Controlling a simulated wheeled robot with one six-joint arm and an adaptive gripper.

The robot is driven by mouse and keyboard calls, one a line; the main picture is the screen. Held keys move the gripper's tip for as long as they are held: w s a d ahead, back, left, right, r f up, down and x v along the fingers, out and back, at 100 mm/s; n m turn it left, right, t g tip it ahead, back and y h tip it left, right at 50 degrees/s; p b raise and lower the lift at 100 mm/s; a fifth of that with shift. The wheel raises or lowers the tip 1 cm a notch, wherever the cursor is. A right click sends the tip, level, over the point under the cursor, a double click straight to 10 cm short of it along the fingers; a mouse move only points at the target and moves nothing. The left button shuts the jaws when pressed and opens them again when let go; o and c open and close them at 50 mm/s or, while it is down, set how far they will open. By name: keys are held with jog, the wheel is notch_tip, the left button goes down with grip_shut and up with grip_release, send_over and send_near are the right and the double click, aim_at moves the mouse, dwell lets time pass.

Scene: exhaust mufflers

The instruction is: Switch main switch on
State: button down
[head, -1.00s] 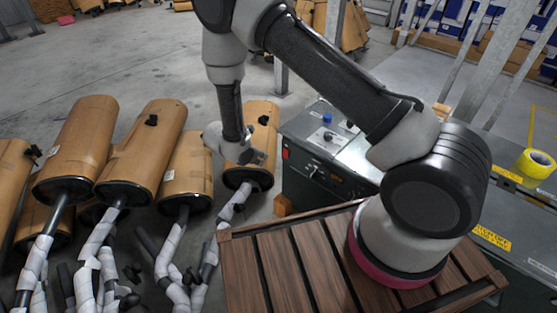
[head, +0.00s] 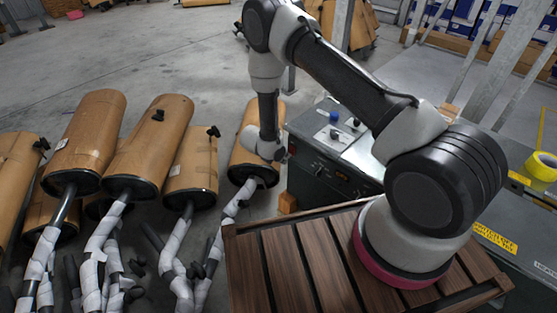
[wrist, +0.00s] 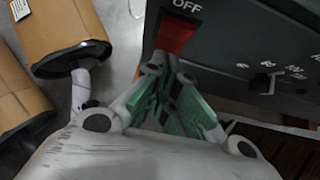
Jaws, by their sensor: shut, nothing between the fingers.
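The main switch is a red rocker (wrist: 176,36) on the dark front panel of a grey control cabinet (wrist: 255,50), with a white "OFF" label beside it in the wrist view. In the head view my arm hides the switch at the cabinet's left front corner. My gripper (wrist: 163,68) is shut and empty, its green-padded fingers pointing at the near end of the red rocker. The tips look very close to it; I cannot tell whether they touch. In the head view my gripper (head: 284,156) is right at the cabinet's left edge.
Several brown mufflers (head: 143,150) with wrapped pipes stand left of the cabinet, one just behind my gripper. The cabinet's top has a blue knob (head: 334,116). A yellow tape roll (head: 541,167) lies at the right. Open floor lies behind the mufflers.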

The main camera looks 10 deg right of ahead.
jog(key=shift+w+d, duration=0.1)
jog(key=shift+d, duration=0.05)
jog(key=shift+w+d+f, duration=0.15)
jog(key=shift+d, duration=0.1)
dwell(0.4)
jog(key=shift+r, duration=0.85)
jog(key=shift+a, duration=0.1)
